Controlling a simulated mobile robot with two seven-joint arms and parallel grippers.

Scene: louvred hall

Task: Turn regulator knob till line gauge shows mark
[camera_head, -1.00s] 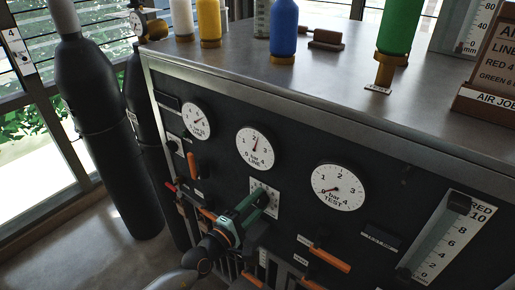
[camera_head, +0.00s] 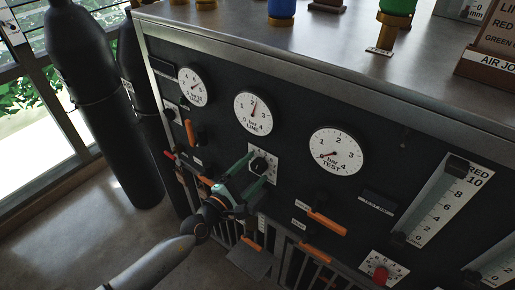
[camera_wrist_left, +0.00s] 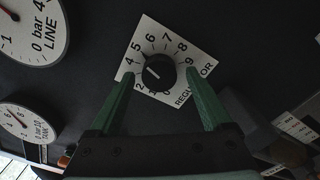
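The black regulator knob (camera_head: 260,164) sits on a white numbered plate in the dark panel. In the left wrist view the knob (camera_wrist_left: 158,72) lies between my left gripper's green fingertips (camera_wrist_left: 160,75), with gaps on both sides. A pale line shows on its face; which number it points at is unclear. In the head view my left gripper (camera_head: 256,171) is open at the knob. The line gauge (camera_head: 253,113) is a white dial with its red needle near 2, pointing up and slightly right. No separate target mark is readable. My right gripper is not in view.
The tank gauge (camera_head: 193,86) and test gauge (camera_head: 336,151) flank the line gauge; the test needle is near 0. Orange handles (camera_head: 326,224) and a red knob (camera_head: 381,273) sit lower right. Dark cylinders (camera_head: 85,80) stand left. The metal bench top (camera_head: 310,32) is above.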

